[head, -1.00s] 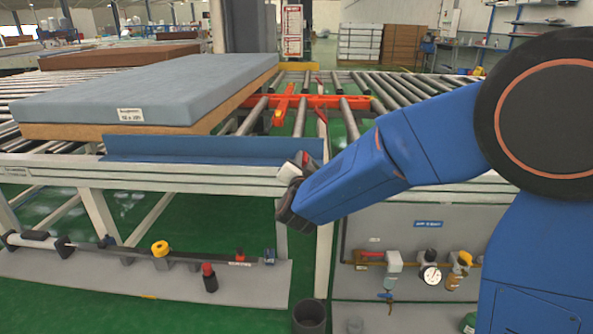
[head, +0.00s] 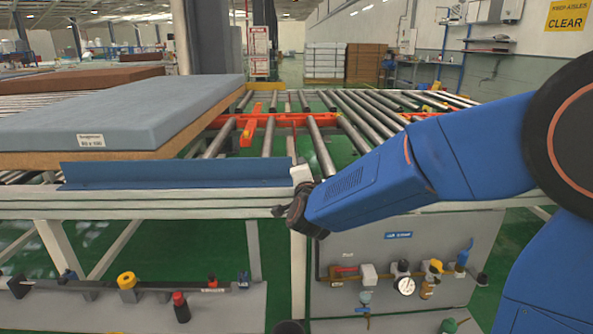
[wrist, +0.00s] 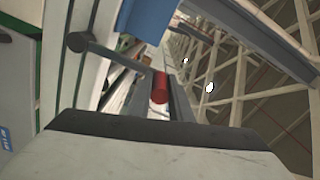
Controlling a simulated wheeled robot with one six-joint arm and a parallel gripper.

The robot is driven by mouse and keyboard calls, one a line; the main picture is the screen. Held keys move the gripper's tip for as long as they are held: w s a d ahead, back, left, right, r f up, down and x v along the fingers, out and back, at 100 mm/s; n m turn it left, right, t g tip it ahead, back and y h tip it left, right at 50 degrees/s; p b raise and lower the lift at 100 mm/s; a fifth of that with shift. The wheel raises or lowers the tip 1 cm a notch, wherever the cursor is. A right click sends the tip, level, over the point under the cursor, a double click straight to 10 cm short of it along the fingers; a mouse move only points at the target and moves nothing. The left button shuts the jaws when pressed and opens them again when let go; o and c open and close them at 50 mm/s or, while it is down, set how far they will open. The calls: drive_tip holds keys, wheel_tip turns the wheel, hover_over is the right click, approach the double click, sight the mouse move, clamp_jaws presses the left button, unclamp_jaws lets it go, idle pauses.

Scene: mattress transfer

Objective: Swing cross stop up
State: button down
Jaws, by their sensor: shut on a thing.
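The orange-red cross stop (head: 262,122) lies low among the rollers, right of the blue-grey mattress (head: 120,115). My gripper (head: 290,210) is at the conveyor's front rail, near the right end of the blue guide plate (head: 175,174). In the wrist view, a red cylindrical grip (wrist: 160,88) sits between the dark fingers, and my gripper is shut on it. How the red grip joins the cross stop is hidden. The mattress rests on a brown base left of the stop.
The front rail (head: 130,205) runs across the view below the guide plate. A grey panel with a gauge and valves (head: 405,265) stands below my forearm. Bare rollers (head: 370,115) extend to the right of the stop.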

drive_tip(key=shift+d, duration=0.25)
idle(0.3)
drive_tip(key=c, duration=1.6)
unclamp_jaws()
drive_tip(key=shift+s, duration=0.1)
drive_tip(key=s, duration=1.7)
drive_tip(key=shift+s+a, duration=0.15)
drive_tip(key=s+d+f+n+g, duration=0.3)
drive_tip(key=s+d+n+g, duration=0.1)
drive_tip(key=s+d, duration=0.3)
drive_tip(key=s+d+f+n+g, duration=0.4)
drive_tip(key=s+d, duration=0.3)
drive_tip(key=s, duration=0.2)
drive_tip(key=s+d+f+n+g, duration=0.4)
drive_tip(key=s+d+n+g, duration=0.1)
drive_tip(key=s+d+n, duration=0.1)
drive_tip(key=shift+s+d+f+n, duration=0.15)
drive_tip(key=shift+s+d, duration=0.1)
drive_tip(key=shift+s, duration=0.45)
drive_tip(key=shift+s+d+n, duration=0.15)
drive_tip(key=shift+s+d, duration=0.05)
drive_tip(key=shift+s, duration=0.45)
